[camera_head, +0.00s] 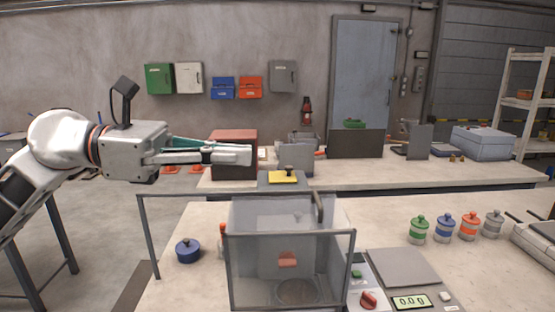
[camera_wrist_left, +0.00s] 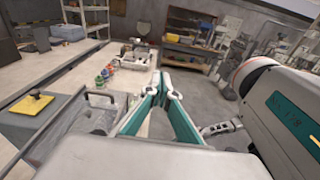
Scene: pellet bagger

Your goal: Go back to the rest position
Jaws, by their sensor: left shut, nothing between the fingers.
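My left gripper (camera_head: 248,154) comes in from the left in the head view, held level above the table. Its fingers are shut and empty, and they point to the right, in front of a red-brown box (camera_head: 233,136). In the left wrist view the gripper (camera_wrist_left: 160,80) shows its green-sided fingers closing together at the tips. It is up in the air, clear of the clear-walled bagger box (camera_head: 290,265) below and to its right.
A grey frame stands around the bagger box. A yellow pad (camera_head: 283,177) with a knob sits behind it. A blue lidded pot (camera_head: 187,251) stands left. Green (camera_head: 418,230), blue (camera_head: 444,228), orange (camera_head: 469,227) and grey (camera_head: 492,224) jars stand right, beyond a scale (camera_head: 411,301).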

